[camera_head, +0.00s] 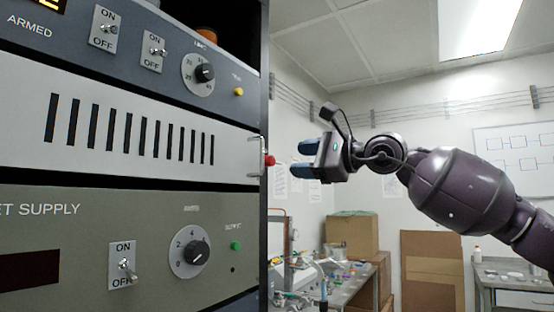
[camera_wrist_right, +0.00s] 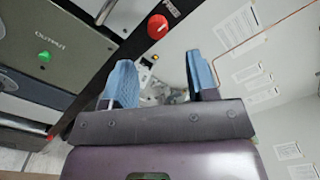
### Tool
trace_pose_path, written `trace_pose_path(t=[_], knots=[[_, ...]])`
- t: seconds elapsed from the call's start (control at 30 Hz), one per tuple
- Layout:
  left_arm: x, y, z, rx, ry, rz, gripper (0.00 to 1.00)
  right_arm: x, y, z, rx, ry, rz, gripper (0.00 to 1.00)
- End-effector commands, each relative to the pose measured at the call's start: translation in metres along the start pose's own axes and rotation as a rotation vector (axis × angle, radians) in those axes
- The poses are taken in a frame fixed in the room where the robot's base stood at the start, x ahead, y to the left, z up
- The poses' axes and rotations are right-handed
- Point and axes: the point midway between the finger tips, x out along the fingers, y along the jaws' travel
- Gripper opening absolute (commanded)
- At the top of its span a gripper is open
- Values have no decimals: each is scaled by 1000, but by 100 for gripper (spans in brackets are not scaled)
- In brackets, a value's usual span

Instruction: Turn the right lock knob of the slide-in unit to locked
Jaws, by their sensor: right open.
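The slide-in unit (camera_head: 225,148) is the white panel with dark vertical vent slots in the rack. Its right lock knob (camera_head: 269,160) is red and sits at the panel's right end, beside a metal handle (camera_head: 254,158). In the right wrist view the knob (camera_wrist_right: 157,27) is a round red cap with a small label next to it; I cannot read its turn position for sure. My right gripper (camera_head: 301,159) is open and empty, right of the knob and apart from it. Its blue fingers (camera_wrist_right: 160,75) point toward the knob's side. My left gripper is out of view.
A grey panel (camera_head: 110,40) with switches and a dial is above the unit, and a green-grey power supply panel (camera_head: 75,240) is below. Right of the rack are a cluttered bench (camera_head: 350,285), cardboard boxes (camera_head: 352,236) and a wall. Air around my right gripper is clear.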

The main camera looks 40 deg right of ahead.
Motion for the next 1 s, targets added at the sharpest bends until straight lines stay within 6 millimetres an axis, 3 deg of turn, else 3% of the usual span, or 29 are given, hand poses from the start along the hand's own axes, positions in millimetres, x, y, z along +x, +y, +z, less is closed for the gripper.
trace_pose_path(t=[0.23, 0.7, 1.0], knots=[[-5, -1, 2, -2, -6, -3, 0, 13, 0, 6, -5, -6, 4, 53], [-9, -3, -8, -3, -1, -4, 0, 60, 0, 5, -3, -4, 3, 53], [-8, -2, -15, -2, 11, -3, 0, 67, 2, 4, -5, -2, 5, 53]])
